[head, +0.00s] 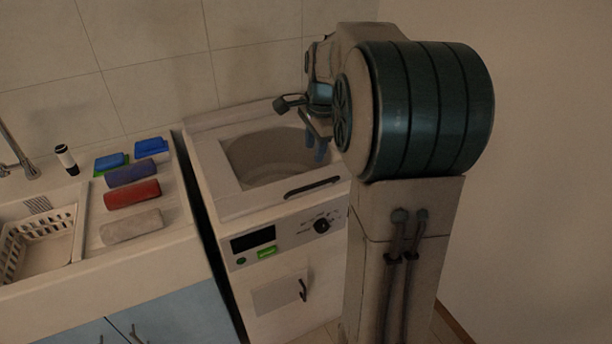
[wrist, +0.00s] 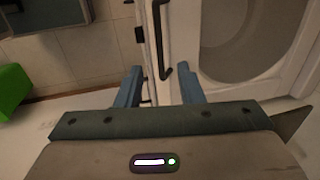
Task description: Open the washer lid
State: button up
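The washer (head: 290,262) stands in the middle of the head view, with its lid (head: 228,205) lying flat on top. The lid has a large window showing the grey tub (head: 270,155). A dark bar handle (head: 312,187) runs along the lid's front edge. My gripper (head: 316,148) is above the right part of the lid, its blue fingers pointing down. In the wrist view, the fingers (wrist: 160,88) are apart with nothing held between them. The handle (wrist: 157,40) shows beyond the fingertips, in line with the gap; contact is not visible.
The counter at left holds a white basket (head: 40,240), a red roll (head: 132,194), other rolls, blue sponges (head: 151,146) and a black-and-white bottle (head: 66,159). A tiled wall stands behind. The washer's front has a control knob (head: 321,226). A green object (wrist: 14,90) shows in the wrist view.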

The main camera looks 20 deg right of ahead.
aim_at(311, 187)
jog(key=f, duration=0.4)
jog(key=w+f, duration=0.1)
jog(key=f, duration=0.3)
jog(key=w+f, duration=0.1)
jog(key=f, duration=0.3)
jog(key=shift+w+d+f, duration=0.1)
jog(key=shift+f, duration=0.1)
grip_shut()
